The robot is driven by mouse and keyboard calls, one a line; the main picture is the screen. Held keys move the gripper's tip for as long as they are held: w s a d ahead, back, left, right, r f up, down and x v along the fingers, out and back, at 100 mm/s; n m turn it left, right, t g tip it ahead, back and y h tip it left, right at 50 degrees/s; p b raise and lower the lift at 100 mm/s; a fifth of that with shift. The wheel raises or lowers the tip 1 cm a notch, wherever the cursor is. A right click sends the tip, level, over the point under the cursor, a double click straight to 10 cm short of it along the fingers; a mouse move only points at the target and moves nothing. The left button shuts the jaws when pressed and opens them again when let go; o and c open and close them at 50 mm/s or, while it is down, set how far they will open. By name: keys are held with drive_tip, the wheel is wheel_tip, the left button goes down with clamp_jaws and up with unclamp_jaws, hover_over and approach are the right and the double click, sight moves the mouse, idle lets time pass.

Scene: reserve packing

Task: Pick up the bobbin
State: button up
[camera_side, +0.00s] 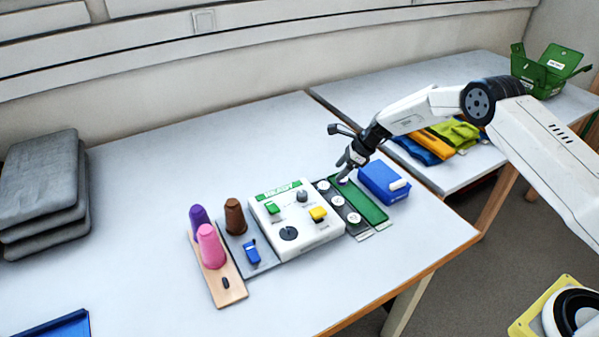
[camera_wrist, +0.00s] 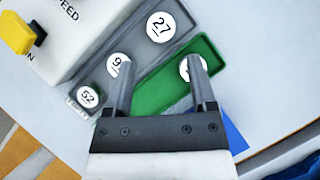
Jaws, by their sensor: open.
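Several round white-topped discs that look like bobbins bear numbers. In the wrist view, 27 (camera_wrist: 161,27), 9 (camera_wrist: 116,64) and 52 (camera_wrist: 88,96) sit in a row in the grey tray (camera_wrist: 140,50). Another disc (camera_wrist: 186,68) lies in the green tray (camera_wrist: 165,88), its number hidden behind my right finger. My gripper (camera_wrist: 160,65) is open and empty, its fingers spanning the two trays. In the side view, my gripper (camera_side: 343,170) is at the far end of the green tray (camera_side: 362,204), beside the grey tray (camera_side: 346,212); I cannot tell whether it touches.
A white control box (camera_side: 295,228) with a yellow knob stands left of the trays, and a blue box (camera_side: 383,183) right. Pink (camera_side: 210,246), purple (camera_side: 199,217) and brown (camera_side: 235,216) cones stand further left. The table's left and front are mostly clear.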

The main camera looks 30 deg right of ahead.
sight(327, 185)
drive_tip(key=shift+x, duration=1.15)
drive_tip(key=shift+a+f, duration=0.1)
drive_tip(key=shift+f, duration=0.05)
drive_tip(key=shift+x, duration=2.4)
drive_tip(key=shift+c, duration=0.2)
clamp_jaws()
drive_tip(key=shift+w, duration=0.1)
